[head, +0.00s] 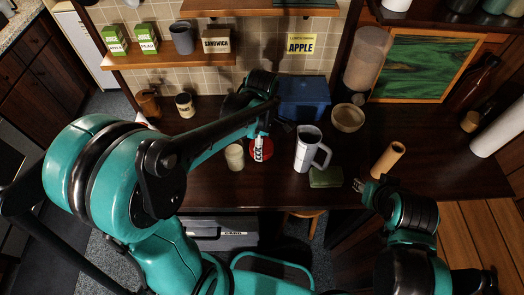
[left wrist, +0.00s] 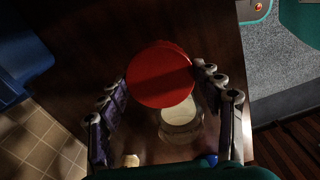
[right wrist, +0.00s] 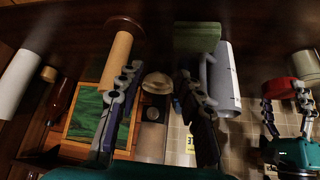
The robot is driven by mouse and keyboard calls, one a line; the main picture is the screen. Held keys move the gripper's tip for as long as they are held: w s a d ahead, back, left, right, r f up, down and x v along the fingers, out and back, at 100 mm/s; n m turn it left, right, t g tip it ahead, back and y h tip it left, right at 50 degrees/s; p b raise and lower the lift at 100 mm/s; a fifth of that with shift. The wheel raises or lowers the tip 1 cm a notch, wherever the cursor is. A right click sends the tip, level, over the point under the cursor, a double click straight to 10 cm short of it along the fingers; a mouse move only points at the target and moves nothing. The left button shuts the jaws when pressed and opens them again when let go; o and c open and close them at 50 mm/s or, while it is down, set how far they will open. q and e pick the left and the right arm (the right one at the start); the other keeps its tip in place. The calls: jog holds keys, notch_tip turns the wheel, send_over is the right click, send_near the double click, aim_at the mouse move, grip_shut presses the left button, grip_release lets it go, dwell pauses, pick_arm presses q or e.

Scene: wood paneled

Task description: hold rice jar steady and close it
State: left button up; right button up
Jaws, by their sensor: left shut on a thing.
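The rice jar (head: 235,157) is a small pale jar standing open on the dark counter, left of the lid. The left wrist view shows its rim and whitish contents (left wrist: 180,117) partly behind the lid. The round red lid (head: 268,147) is held by my left gripper (head: 261,140), apart from the jar in the head view. The lid fills the space between the fingertips in the left wrist view (left wrist: 160,75); the right wrist view also shows it (right wrist: 280,89). My right gripper (right wrist: 160,75) is open and empty near the counter's front right, away from the jar.
A white mug (head: 307,150) and green block (head: 326,177) stand right of the lid. A wooden cylinder (head: 388,160) is beside my right gripper. A bowl (head: 347,118) and blue box (head: 302,97) stand behind. A low shelf (head: 170,62) overhangs the back left.

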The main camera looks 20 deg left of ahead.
pick_arm(q)
notch_tip(320, 180, up, 8)
jog(key=shift+f+p, duration=0.2)
jog(key=shift+p, duration=0.45)
